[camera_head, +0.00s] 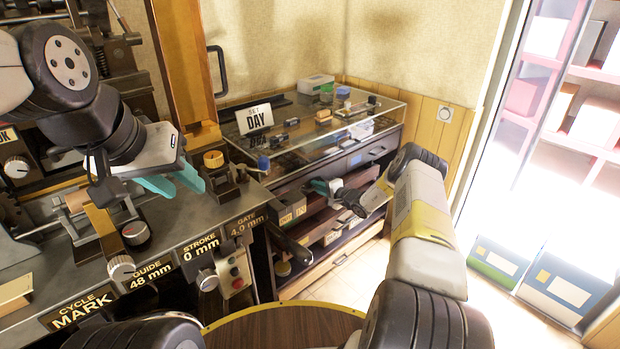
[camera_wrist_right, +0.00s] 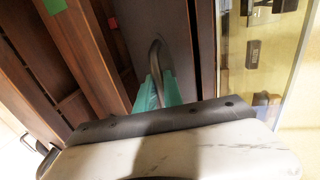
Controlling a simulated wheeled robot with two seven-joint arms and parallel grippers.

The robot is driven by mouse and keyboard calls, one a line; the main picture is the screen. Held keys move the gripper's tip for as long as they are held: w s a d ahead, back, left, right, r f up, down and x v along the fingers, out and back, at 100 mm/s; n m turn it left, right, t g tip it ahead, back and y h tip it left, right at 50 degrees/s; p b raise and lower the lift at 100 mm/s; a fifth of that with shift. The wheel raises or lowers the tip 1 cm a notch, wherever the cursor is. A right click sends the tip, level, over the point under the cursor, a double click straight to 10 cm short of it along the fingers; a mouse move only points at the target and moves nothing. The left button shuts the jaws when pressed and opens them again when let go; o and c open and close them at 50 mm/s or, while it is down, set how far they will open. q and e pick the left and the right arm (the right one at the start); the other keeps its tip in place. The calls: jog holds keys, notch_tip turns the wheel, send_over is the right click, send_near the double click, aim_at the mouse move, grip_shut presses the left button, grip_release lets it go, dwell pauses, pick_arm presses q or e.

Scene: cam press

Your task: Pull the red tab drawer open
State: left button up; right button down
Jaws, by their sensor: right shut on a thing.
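My right arm hides part of the cabinet in the head view. My left gripper (camera_head: 178,182) is open and empty above the machine bench, its teal fingertips apart.
The glass case (camera_head: 385,112) with small items and a "DAY" sign (camera_head: 255,118) is on the cabinet. The press bench (camera_head: 200,222) with knobs fills the left. A round wooden table (camera_head: 285,328) is in front. A green patch (camera_wrist_right: 52,5) shows on wood in the wrist view.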

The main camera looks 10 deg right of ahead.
jog(key=shift+s, duration=0.1)
jog(key=f+v, duration=0.3)
jog(key=v, duration=1.2)
jog(key=s+d+f+v, duration=0.1)
jog(key=f+v, duration=0.3)
jog(key=v, duration=1.2)
jog(key=shift+s+d, duration=0.25)
jog(key=shift+s, duration=0.05)
jog(key=c, duration=1.7)
grip_release()
jog(key=shift+r, duration=0.1)
jog(key=shift+c, duration=0.2)
jog(key=v, duration=0.7)
jog(key=shift+s+d, duration=0.25)
jog(key=shift+s, duration=0.05)
jog(key=shift+r, duration=0.15)
